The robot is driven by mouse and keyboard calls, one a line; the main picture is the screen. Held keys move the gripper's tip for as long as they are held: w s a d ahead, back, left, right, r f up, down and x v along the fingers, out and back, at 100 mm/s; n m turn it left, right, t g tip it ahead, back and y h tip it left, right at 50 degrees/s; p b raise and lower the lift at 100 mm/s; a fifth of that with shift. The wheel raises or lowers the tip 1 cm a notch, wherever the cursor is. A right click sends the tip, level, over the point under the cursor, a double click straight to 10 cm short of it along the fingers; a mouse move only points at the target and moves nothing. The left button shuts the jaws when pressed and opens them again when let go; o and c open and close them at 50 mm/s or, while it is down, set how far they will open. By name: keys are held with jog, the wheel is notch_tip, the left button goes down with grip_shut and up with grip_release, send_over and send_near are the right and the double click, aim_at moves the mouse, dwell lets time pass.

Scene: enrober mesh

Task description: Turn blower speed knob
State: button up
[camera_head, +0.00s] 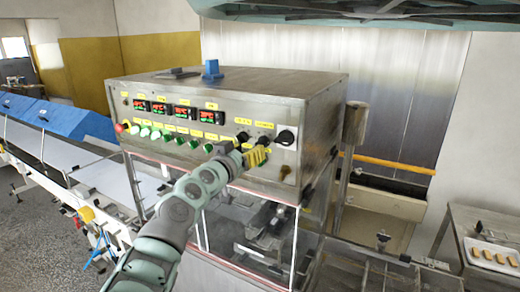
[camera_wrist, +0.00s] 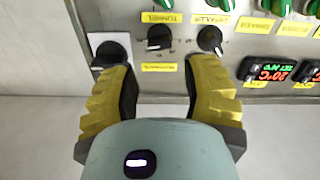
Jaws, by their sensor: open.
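A steel control box (camera_head: 305,98) carries a row of three black rotary knobs at its right end: a left one (camera_head: 242,136), a middle one (camera_head: 263,141) and a right one (camera_head: 286,137). I cannot read which label says blower speed. My gripper (camera_head: 259,157) is open, with yellow ribbed fingers just below the knobs. The wrist view appears upside down. There the middle knob (camera_wrist: 158,38) lies ahead of the gap between the fingers (camera_wrist: 162,70). The fingertips overlap the lower edges of the outer knobs (camera_wrist: 112,52) (camera_wrist: 210,38); contact is unclear.
Green knobs (camera_head: 168,136) and red-green displays (camera_head: 183,113) fill the panel's left. A red button (camera_head: 119,128) sits at its left edge. A blue-covered conveyor (camera_head: 60,117) stands left, and a table with a tray (camera_head: 492,257) stands right.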

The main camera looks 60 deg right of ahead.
aim_at(259, 144)
jog(key=shift+d+f+b, duration=0.2)
jog(key=shift+d+b, duration=2.55)
jog(key=shift+d, duration=0.3)
jog(key=shift+d+r+b, duration=0.1)
jog(key=shift+d+b, duration=0.25)
jog(key=shift+d, duration=0.05)
jog(key=shift+o, duration=0.4)
grip_shut()
